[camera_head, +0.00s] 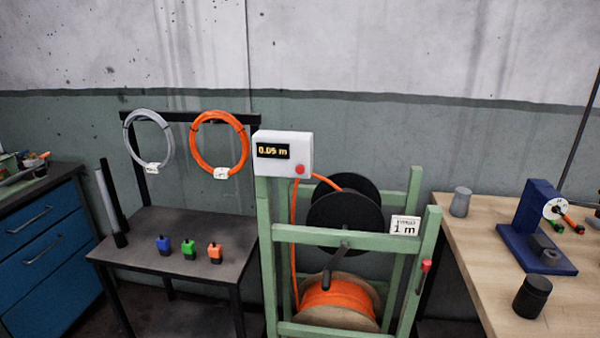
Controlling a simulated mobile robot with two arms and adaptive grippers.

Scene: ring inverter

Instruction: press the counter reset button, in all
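The counter (270,154) is a white box on the left post of a green frame, near the middle of the head view. Its small dark display (273,151) reads about 0.09 m in yellow; the last digit is hard to make out. The red round button (300,169) sits on its front face at the lower right. Nothing touches the button. Neither of my grippers shows in this view.
The green frame (355,236) holds a black reel (345,212) and an orange cable spool (338,302), with a crank in front. A dark table (150,228) stands left with several small blocks. A wooden bench (480,250) stands right, with a blue device (537,228).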

